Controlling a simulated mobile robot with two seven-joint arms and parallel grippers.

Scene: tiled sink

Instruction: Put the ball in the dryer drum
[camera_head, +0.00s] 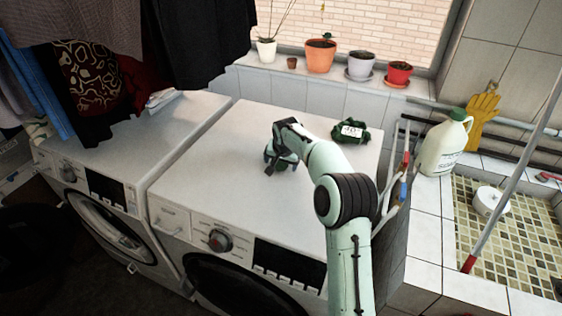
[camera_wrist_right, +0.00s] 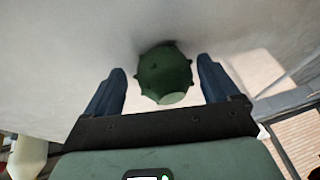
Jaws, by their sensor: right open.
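The green ball (camera_wrist_right: 165,74) with small knobs rests on a white surface and lies between the two blue fingers of my right gripper (camera_wrist_right: 162,88) in the right wrist view. The fingers are open and a gap shows on each side of the ball. In the head view my right gripper (camera_head: 281,161) is low over the top of the right white machine (camera_head: 222,140), and the ball is mostly hidden there. The right machine's dark round door (camera_head: 232,287) is at the bottom edge; the left machine (camera_head: 130,140) has a round glass door (camera_head: 110,228). No drum interior is visible. My left gripper is not in view.
A green bundle with a white label (camera_head: 351,132) lies at the back of the right machine's top. A drying rack (camera_head: 397,170) stands at its right edge. Clothes (camera_head: 95,75) hang over the left machine. Potted plants (camera_head: 320,56) line the sill. A tiled sink (camera_head: 510,232) is at right.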

